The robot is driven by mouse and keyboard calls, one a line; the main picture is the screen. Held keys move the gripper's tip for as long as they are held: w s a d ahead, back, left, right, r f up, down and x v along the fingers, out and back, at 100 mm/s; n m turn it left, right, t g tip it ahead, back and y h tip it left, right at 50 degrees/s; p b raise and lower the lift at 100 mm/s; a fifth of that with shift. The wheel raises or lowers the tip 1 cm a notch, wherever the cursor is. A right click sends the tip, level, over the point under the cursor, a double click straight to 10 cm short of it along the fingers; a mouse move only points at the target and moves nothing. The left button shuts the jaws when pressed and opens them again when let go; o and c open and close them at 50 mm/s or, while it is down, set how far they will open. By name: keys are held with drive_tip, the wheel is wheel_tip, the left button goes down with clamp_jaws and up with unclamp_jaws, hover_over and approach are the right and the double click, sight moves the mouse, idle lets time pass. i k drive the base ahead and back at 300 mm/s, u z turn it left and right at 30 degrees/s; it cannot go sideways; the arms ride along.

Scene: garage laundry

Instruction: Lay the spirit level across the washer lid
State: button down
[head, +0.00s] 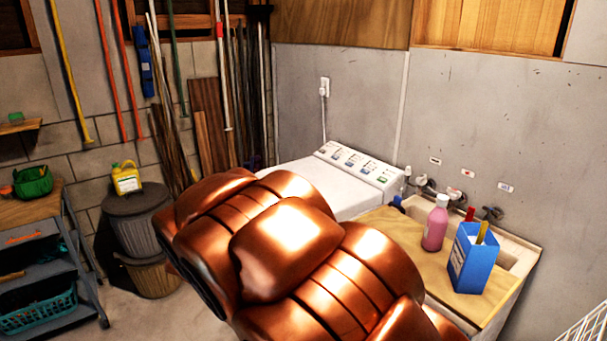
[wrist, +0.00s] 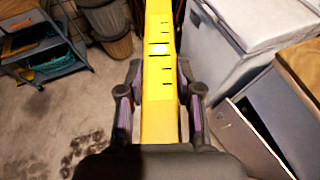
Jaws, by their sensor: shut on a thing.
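The yellow spirit level (wrist: 160,112) is between the fingers of my gripper (wrist: 158,80) in the wrist view. My gripper is shut on it, and the level runs up out of the top of that picture. The white washer (head: 318,188) stands against the back wall in the head view, its lid bare where it shows. My copper arm hides the front of the washer, my gripper and the level there. In the wrist view the washer (wrist: 262,22) is at the upper right, to the right of the level and apart from it.
A wooden board (head: 382,226) beside the washer carries a pink bottle (head: 435,228) and a blue carton (head: 472,262), by a sink. A lidded bin (head: 135,215) and a grey cart (head: 40,262) stand left. In the wrist view, floor (wrist: 70,120) is clear left of my gripper.

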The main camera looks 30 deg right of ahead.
sight(311, 182)
drive_tip(key=z, duration=0.45)
drive_tip(key=i, duration=2)
drive_tip(key=z, duration=0.1)
